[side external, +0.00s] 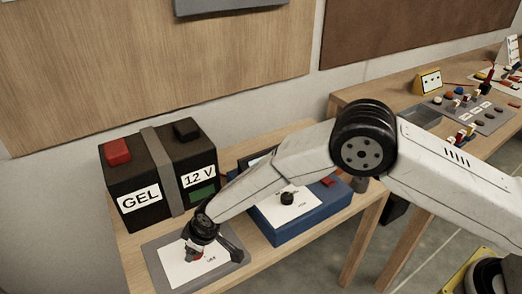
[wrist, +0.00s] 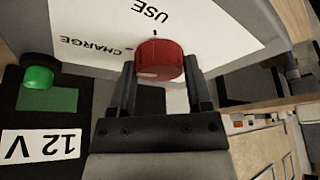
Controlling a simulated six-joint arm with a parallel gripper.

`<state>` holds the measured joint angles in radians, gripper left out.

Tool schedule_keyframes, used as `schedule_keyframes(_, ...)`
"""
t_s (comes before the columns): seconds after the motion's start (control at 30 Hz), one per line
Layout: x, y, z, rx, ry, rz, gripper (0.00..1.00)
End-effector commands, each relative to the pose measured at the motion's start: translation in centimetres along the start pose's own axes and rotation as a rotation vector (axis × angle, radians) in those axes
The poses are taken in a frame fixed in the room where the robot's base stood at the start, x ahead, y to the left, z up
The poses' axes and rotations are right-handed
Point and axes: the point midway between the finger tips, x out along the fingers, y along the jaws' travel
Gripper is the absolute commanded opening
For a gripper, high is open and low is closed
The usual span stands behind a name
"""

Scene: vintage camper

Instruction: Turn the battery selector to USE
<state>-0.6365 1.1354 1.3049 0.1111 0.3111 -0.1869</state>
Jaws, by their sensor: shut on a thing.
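The battery selector is a red round knob (wrist: 159,60) on a white label plate (wrist: 85,25). The wrist view shows the words CHARGE and USE on the plate, each with a short tick. A pale mark shows at the knob's lower left edge; which word it points to is hard to tell. My gripper (wrist: 160,72) is shut on the knob, one finger on each side. In the side view my gripper (side external: 197,246) reaches down onto the plate (side external: 178,270), hiding most of the knob.
A black battery (side external: 150,190) marked GEL and 12 V stands close behind the selector plate. A blue box (side external: 300,222) with a black knob sits to the right, under my arm. A second bench (side external: 400,85) with switches and small parts is further right.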

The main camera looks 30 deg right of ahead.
Motion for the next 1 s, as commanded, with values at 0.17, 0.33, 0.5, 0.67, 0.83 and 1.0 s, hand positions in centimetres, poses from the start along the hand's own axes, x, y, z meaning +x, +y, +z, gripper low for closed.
schedule_keyframes(0.17, -0.03, -0.07, 0.0, 0.03, 0.0, 0.013, 0.04)
schedule_keyframes(0.33, -0.03, -0.08, 0.0, 0.079, -0.001, 0.034, 0.04)
schedule_keyframes(0.5, -0.03, -0.09, 0.0, 0.141, -0.001, 0.06, 0.04)
schedule_keyframes(0.67, -0.03, -0.14, 0.0, 0.204, -0.002, 0.087, 0.04)
schedule_keyframes(0.83, -0.03, -0.17, -0.04, 0.272, -0.001, 0.115, 0.04)
schedule_keyframes(1.0, -0.03, -0.17, -0.04, 0.344, -0.001, 0.145, 0.04)
